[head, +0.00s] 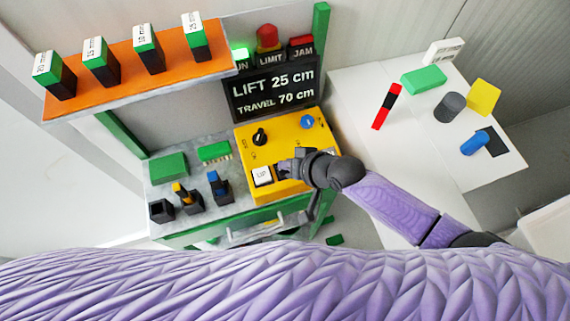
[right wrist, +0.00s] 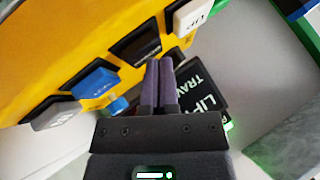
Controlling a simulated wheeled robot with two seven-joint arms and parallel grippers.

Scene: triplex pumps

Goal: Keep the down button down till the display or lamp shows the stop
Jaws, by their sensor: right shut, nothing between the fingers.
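The yellow control box (head: 245,135) stands on the bench, with a white button (head: 262,176) at its lower left. In the right wrist view the white button reads UP (right wrist: 192,16), and a black button (right wrist: 138,42) sits beside it. My right gripper (head: 284,166) is shut and empty, its fingertips (right wrist: 160,64) at the black button. I cannot tell whether they press it. The display (head: 272,92) reads LIFT 25 cm, TRAVEL 70 cm. The green lamp (head: 240,53) glows brightly; the red lamp (head: 267,37) above LIMIT and the JAM lamp (head: 301,40) look unlit. My left gripper is out of view.
A black knob (head: 259,137) and a blue knob (head: 307,122) are on the box. An orange shelf (head: 125,62) holds several labelled blocks at upper left. A white table (head: 425,150) with loose parts stands at right. My purple arm crosses the foreground.

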